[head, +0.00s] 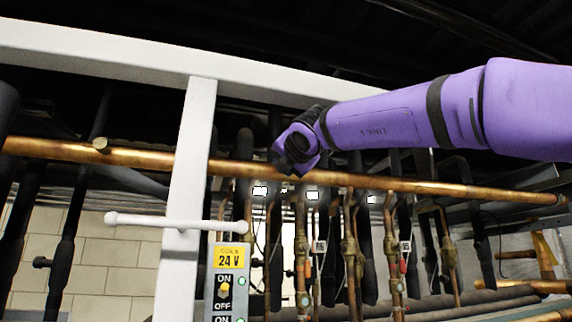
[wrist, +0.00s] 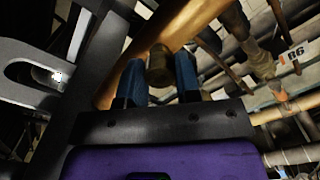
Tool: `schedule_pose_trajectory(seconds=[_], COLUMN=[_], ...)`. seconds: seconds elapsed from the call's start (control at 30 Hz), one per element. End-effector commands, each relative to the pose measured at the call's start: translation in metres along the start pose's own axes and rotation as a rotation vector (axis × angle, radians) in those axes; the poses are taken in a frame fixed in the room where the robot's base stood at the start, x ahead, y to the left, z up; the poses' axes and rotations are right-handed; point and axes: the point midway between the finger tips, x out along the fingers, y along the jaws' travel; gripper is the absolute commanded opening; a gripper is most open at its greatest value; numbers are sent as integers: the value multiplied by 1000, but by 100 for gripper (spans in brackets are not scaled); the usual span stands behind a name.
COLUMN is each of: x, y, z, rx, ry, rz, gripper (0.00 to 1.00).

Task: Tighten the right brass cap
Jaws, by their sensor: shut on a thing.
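The right brass cap (wrist: 159,66) shows in the wrist view as a short, dull brass cylinder against the copper pipe (wrist: 182,26). My gripper (wrist: 158,78) is shut on it, with one blue finger on each side. In the head view my purple wrist and gripper (head: 293,158) are at the long horizontal copper pipe (head: 400,184) near the middle, and they hide the right cap. The left brass cap (head: 101,145) sits on the same pipe at the left. How tight the right cap is cannot be seen.
A white upright post (head: 189,150) with a white bar handle (head: 165,221) stands left of my gripper. A 24 V switch panel (head: 228,285) is below. Several vertical pipes and valves hang under the copper pipe. A white beam (head: 120,58) runs above it.

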Motion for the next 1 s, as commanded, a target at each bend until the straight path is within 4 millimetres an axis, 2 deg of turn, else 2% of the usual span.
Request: schedule_pose_trajectory(seconds=[0.23, 0.27, 0.33, 0.37, 0.8, 1.0], x=[1, 1, 1, 1, 0, 0], y=[-2, -2, -2, -1, 0, 0], z=[-3, -3, -2, -2, 0, 0], rx=[0, 0, 0, -1, -5, -86], ry=[5, 5, 4, 4, 1, 0], rz=[-5, -5, -4, -4, -1, 0], gripper=[7, 37, 54, 56, 56, 56])
